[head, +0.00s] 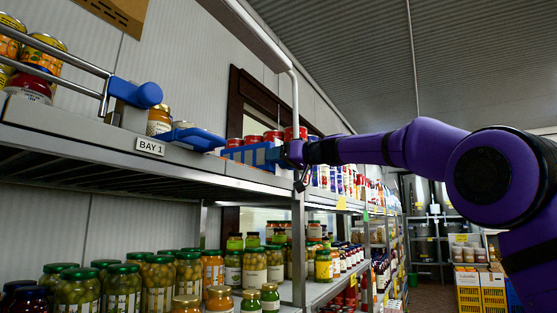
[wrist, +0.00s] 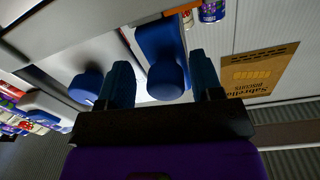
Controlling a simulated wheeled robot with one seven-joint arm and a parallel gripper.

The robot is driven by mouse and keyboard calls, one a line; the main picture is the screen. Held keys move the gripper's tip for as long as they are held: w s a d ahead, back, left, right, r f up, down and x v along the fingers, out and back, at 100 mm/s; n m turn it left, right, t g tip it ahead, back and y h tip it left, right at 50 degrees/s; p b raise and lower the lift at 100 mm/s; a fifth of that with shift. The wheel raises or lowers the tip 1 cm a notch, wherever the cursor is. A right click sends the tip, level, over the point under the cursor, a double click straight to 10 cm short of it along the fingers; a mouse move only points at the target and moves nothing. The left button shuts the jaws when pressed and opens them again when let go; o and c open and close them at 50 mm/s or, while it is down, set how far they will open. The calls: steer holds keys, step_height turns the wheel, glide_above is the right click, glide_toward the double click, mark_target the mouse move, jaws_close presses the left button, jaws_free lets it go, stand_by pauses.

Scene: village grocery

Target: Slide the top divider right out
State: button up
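The upper divider has a blue handle with a round knob (head: 148,95), which sticks out above the shelf edge in the head view. In the wrist view this blue handle (wrist: 165,78) shows between my two fingers. A second blue knob (wrist: 87,86) lies left of the fingers there; a lower blue piece (head: 194,138) shows in the head view. My gripper (head: 240,152) reaches in from the right, its fingers spread and apart from the upper knob. The wrist view shows my gripper (wrist: 160,62) open; I cannot see contact with the handle.
A grey shelf edge (head: 80,137) carries a BAY 1 label (head: 150,147). Metal rails (head: 60,72) guard cans at upper left. Jars (head: 150,280) fill the lower shelf. A shelf post (head: 298,235) stands below my gripper.

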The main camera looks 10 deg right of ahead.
stand_by(0.3)
steer(key=v, duration=1)
steer(key=shift+s+d, duration=0.2)
steer(key=shift+d, duration=0.1)
steer(key=shift+f, duration=0.1)
steer(key=s+f+m+g+h, duration=0.35)
steer(key=s+f+h, duration=0.25)
steer(key=s+f, duration=1.1)
steer(key=s+d+f+m+g+h, duration=0.1)
steer(key=s+d+f, duration=0.4)
steer(key=s+f, duration=0.6)
steer(key=s+d+f+m+g+h, duration=0.2)
steer(key=s+d+f+h, duration=0.3)
steer(key=s+f, duration=0.7)
steer(key=shift+s+d+f+m+h, duration=0.25)
steer(key=shift+f+m+h, duration=0.2)
steer(key=shift+m+h, duration=0.35)
